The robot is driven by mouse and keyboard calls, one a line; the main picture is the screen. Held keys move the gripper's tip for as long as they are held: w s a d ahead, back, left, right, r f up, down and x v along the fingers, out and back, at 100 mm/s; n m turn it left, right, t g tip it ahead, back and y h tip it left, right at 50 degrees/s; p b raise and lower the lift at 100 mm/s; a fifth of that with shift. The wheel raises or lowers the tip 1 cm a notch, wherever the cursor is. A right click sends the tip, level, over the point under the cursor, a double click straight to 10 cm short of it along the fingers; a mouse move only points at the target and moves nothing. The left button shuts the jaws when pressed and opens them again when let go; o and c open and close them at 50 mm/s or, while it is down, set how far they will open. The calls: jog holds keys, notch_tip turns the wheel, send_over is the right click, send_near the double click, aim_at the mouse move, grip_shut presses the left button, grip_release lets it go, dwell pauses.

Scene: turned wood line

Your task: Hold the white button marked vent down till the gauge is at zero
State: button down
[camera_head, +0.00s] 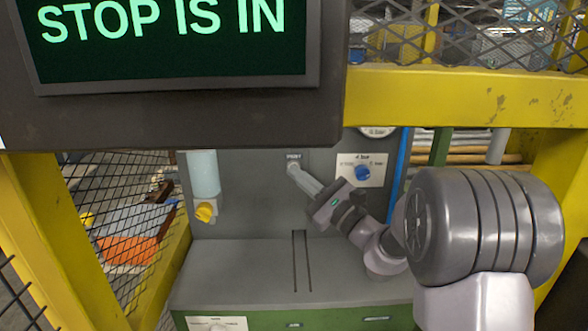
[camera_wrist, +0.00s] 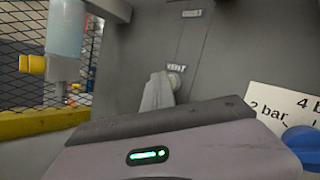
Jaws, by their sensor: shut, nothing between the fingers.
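The vent button (camera_wrist: 175,81) shows as a small pale round shape under its VENT label in the wrist view, partly covered by my fingers. My gripper (camera_head: 295,170) is shut and empty, with its tips at the button on the grey panel. The shut fingers also show in the wrist view (camera_wrist: 157,92). I cannot tell whether they touch the button or press it in. The gauge (camera_head: 377,132) shows only its lower edge below the yellow beam in the head view. Its needle is hidden.
A blue knob (camera_head: 362,173) on a white bar-marked plate sits right of the button. A clear bowl (camera_head: 203,174) with a yellow valve (camera_head: 206,211) hangs at left. A yellow beam (camera_head: 450,95) crosses above my arm. A dark screen (camera_head: 170,40) reads STOP IS IN.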

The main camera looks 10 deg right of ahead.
jog(key=shift+s+a+b, duration=0.15)
jog(key=shift+s+b, duration=0.2)
jog(key=shift+s, duration=0.4)
jog(key=s+b, duration=0.1)
jog(key=s, duration=0.1)
jog(key=s+a, duration=0.1)
jog(key=s, duration=0.2)
jog(key=shift+b, duration=0.4)
jog(key=shift+w, duration=0.1)
